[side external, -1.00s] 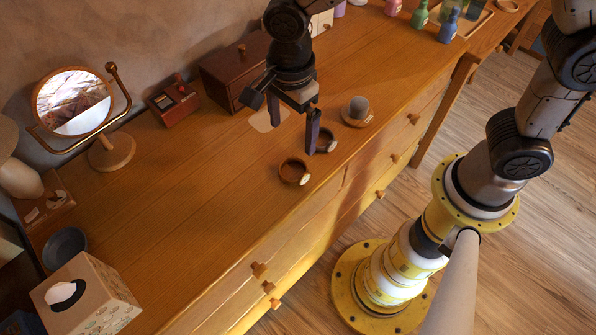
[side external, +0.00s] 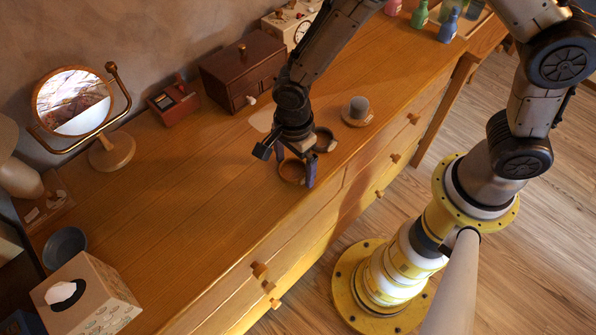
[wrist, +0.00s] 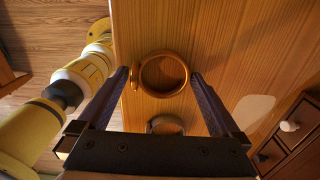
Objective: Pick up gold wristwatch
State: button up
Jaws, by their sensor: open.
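The gold wristwatch (side external: 291,182) lies on the wooden dresser top near its front edge, its band forming a closed ring. In the wrist view the gold wristwatch (wrist: 164,95) shows as a gold-brown ring with its round case at the left. My gripper (side external: 296,168) is open and points down over it. In the wrist view the ring appears between the fingertips of my gripper (wrist: 160,74), with a gap on both sides. I cannot tell the exact height of the fingertips above the dresser. Nothing is held.
A second, darker ring-shaped watch (side external: 325,148) lies just behind, partly hidden by my gripper. A grey-topped round object (side external: 358,108) stands farther right. A dark wooden drawer box (side external: 240,75) and a round mirror (side external: 73,101) stand near the wall. The dresser's left middle is clear.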

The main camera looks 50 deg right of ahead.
jog(key=shift+c, duration=0.3)
jog(key=c, duration=1.1)
